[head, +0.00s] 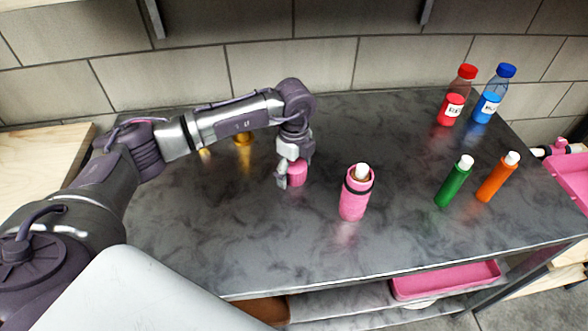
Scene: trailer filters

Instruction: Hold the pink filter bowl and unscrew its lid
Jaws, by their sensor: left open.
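The pink filter bowl (354,198) stands upright on the dark counter, right of the middle, with a dark band near its top. Its top is uncovered, and a white-tipped filter (361,172) sticks up out of it. A smaller pink piece that looks like the lid (298,174) is on the counter to the left of the bowl, apart from it. My left gripper (293,168) is open and points down at this pink piece, with fingers around or beside it; I cannot tell whether they touch. My right gripper is out of view.
A green bottle (454,184) and an orange one (497,179) stand at right. Red (454,101) and blue (491,97) liquid bottles stand behind them. A yellow object (243,138) is behind my left arm. A pink tray (445,280) lies on the lower shelf. The counter front is clear.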

